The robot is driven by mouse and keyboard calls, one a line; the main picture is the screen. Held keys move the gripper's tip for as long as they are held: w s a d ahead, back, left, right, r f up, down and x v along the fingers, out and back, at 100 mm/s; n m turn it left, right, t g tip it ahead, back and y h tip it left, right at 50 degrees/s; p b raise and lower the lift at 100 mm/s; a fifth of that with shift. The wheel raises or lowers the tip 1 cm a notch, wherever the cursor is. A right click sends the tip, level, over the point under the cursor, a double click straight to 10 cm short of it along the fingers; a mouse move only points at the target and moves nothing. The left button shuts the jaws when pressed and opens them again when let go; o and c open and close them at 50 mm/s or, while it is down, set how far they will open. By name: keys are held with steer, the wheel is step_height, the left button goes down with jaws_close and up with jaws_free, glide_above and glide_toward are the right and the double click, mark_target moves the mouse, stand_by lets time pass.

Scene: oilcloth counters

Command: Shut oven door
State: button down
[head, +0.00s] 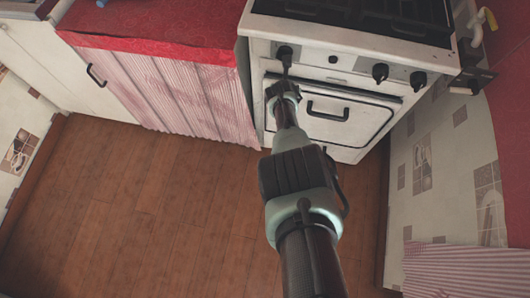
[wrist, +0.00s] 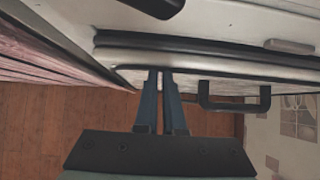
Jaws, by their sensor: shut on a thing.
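The white stove (head: 345,45) stands at the top of the head view. Its oven door (head: 365,122) is a pale panel with a dark bar handle (head: 327,108). The door lies close to the stove front, with a dark strip along its top edge; I cannot tell whether it is fully shut. My gripper (head: 283,88) is at the door's upper left, left of the handle. In the wrist view, my gripper (wrist: 166,72) has its fingers close together at the door's top edge (wrist: 210,62), shut on it. The fingertips are partly hidden. The handle also shows there (wrist: 236,102).
Dark knobs (head: 380,72) line the stove front above the door. A red-topped counter (head: 150,25) with a pink striped curtain (head: 165,90) stands to the left. A tiled wall (head: 440,170) is on the right. The wooden floor (head: 140,210) is clear.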

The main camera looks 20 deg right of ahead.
mark_target(290, 79)
steer(key=shift+w+d+r+t, duration=0.2)
steer(key=shift+w+d+r, duration=0.1)
steer(key=shift+w+r, duration=0.35)
steer(key=shift+w+d+r+t, duration=0.25)
steer(key=shift+w+r, duration=0.2)
steer(key=shift+r, duration=0.25)
steer(key=shift+r+p, duration=0.1)
steer(key=shift+p, duration=0.55)
steer(key=p, duration=0.3)
steer(key=shift+s+a+r+g+p, duration=0.15)
steer(key=shift+s+r+g+p, duration=0.15)
steer(key=shift+s+p, duration=0.1)
steer(key=s+a+r+p, duration=0.5)
steer(key=s+p, duration=0.3)
steer(key=p, duration=0.5)
steer(key=shift+r+p, duration=0.4)
steer(key=shift+r, duration=0.45)
steer(key=shift+a, duration=0.1)
